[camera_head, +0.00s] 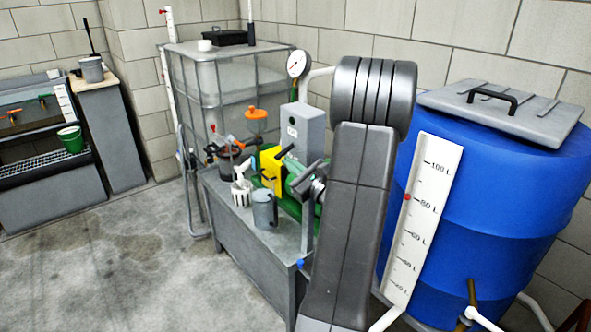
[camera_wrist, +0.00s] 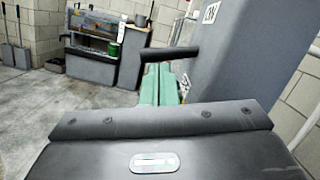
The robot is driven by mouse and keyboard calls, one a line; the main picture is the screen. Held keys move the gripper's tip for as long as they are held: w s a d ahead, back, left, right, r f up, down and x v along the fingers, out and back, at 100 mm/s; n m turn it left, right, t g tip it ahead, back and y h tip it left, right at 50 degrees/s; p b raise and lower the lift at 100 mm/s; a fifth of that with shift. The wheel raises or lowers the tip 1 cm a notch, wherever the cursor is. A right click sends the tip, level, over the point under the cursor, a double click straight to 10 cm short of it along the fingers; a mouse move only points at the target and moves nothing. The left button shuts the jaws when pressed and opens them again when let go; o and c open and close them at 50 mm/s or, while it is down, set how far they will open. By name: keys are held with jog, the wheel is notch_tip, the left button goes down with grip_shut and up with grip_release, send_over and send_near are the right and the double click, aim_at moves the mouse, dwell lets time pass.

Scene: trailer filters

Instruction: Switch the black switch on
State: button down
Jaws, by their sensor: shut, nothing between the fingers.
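The black switch is a short dark lever (camera_head: 284,152) on the left side of a grey box (camera_head: 306,127) with a small white label. In the wrist view the lever (camera_wrist: 170,53) sticks out leftward from the grey box (camera_wrist: 235,55), roughly level. My gripper (camera_head: 293,168) is shut and empty. Its teal fingers (camera_wrist: 160,72) lie side by side, with their tips just below the lever in the wrist view. I cannot tell whether they touch it. My forearm hides part of the bench behind it in the head view.
A grey bench (camera_head: 245,225) carries a yellow and green machine (camera_head: 270,168), a grey jug (camera_head: 264,210) and a white cup (camera_head: 241,192). A blue barrel (camera_head: 490,200) stands right of my arm. A caged tank (camera_head: 215,90) stands behind. The floor at left is clear.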

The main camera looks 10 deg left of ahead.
jog(key=shift+s+a+r+m+t+p, duration=0.15)
jog(key=shift+r+m+p, duration=0.15)
jog(key=shift+m, duration=0.5)
jog(key=shift+s+a+r+m+t+p, duration=0.15)
jog(key=shift+m+p, duration=0.2)
jog(key=shift+m, duration=0.45)
jog(key=shift+r+m+h+p, duration=0.3)
jog(key=shift+m+h+p, duration=0.2)
jog(key=shift+m, duration=0.3)
jog(key=shift+s+a+r+m+t+p, duration=0.1)
jog(key=shift+r+m+t+p, duration=0.2)
jog(key=shift+m, duration=0.45)
jog(key=shift+s+a+r+m+t+p, duration=0.1)
jog(key=shift+r+m+t+p, duration=0.1)
jog(key=shift+m+p, duration=0.4)
jog(key=shift+r+m+h, duration=0.15)
jog(key=shift+m+h, duration=0.15)
jog(key=shift+m, duration=0.35)
jog(key=shift+r, duration=0.25)
dwell(0.4)
